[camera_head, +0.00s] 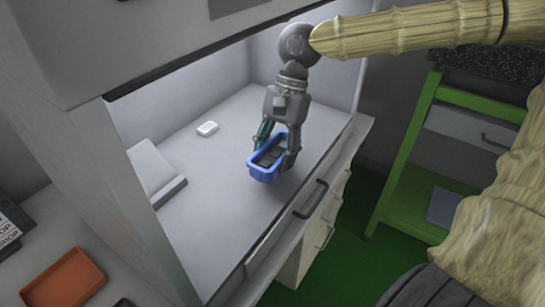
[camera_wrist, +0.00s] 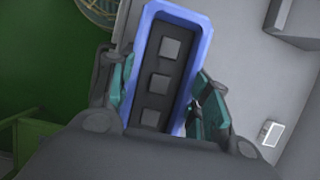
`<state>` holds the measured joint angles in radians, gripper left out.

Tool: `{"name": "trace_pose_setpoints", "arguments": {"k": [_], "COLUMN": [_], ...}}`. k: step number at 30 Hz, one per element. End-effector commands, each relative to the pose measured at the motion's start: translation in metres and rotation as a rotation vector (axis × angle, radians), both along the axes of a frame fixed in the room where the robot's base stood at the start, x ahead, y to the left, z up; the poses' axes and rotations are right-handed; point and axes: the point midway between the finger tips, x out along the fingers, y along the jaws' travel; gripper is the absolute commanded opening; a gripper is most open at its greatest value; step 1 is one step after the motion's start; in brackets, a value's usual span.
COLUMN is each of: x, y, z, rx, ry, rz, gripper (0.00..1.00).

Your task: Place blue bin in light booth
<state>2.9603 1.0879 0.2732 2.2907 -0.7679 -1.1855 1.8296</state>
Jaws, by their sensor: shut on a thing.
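The blue bin (camera_head: 263,172) is a small open-topped tray with dark contents. My gripper (camera_head: 277,150) is shut on it, with one finger on each long side. In the wrist view the blue bin (camera_wrist: 205,45) lies between the teal-padded fingers of my gripper (camera_wrist: 160,95), and several grey squares show on a dark strip inside it. The light booth (camera_head: 225,160) is a grey-walled box with a pale floor and an overhead hood. The bin is over the front right part of that floor. I cannot tell whether it touches the floor.
A small white object (camera_head: 207,128) lies on the booth floor. A grey angled stand (camera_head: 155,175) is at the booth's left. A drawer handle (camera_head: 311,199) is below the front edge. A green cart (camera_head: 410,175) stands at right, and an orange tray (camera_head: 62,280) at lower left.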

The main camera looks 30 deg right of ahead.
Motion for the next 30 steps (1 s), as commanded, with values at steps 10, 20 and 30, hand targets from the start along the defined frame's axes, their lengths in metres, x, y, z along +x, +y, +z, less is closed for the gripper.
{"name": "trace_pose_setpoints", "arguments": {"k": [10, 20, 30], "x": [0.036, 0.040, 0.040], "y": [-0.019, -0.021, -0.021], "z": [-0.007, -0.015, -0.040], "rx": [-0.002, 0.000, 0.000], "ry": [0.001, 0.001, 0.000], "rz": [-0.001, 0.000, 0.000], "gripper": [0.23, 0.23, 0.23]}}
